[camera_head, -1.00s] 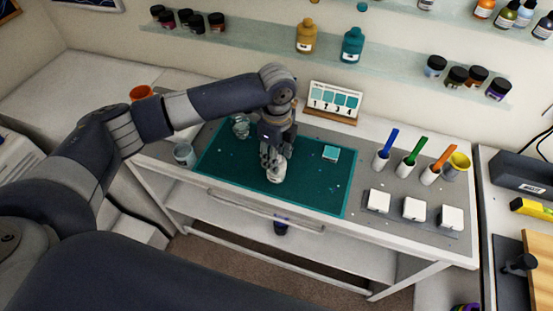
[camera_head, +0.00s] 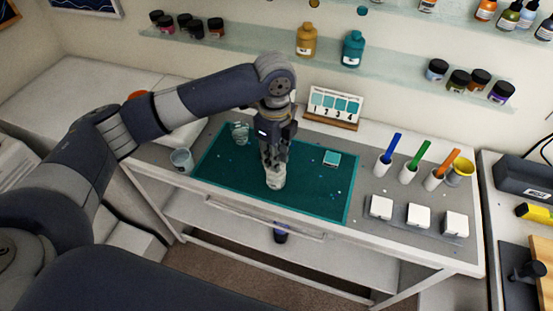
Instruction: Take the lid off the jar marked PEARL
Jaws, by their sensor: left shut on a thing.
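A small whitish jar (camera_head: 276,181) stands on the teal mat (camera_head: 313,192) near its front middle. Its label is too small to read, so I cannot confirm PEARL. My left gripper (camera_head: 274,164) comes down over the jar from above, with its fingers shut at the jar's top. The fingers hide the top, so I cannot tell whether the lid is apart from the jar. My right gripper is not in view.
A clear glass vessel (camera_head: 240,133) stands at the mat's back left, and a clear cup (camera_head: 182,160) left of the mat. Colored-handled tools (camera_head: 410,174) and white blocks (camera_head: 418,215) stand farther right.

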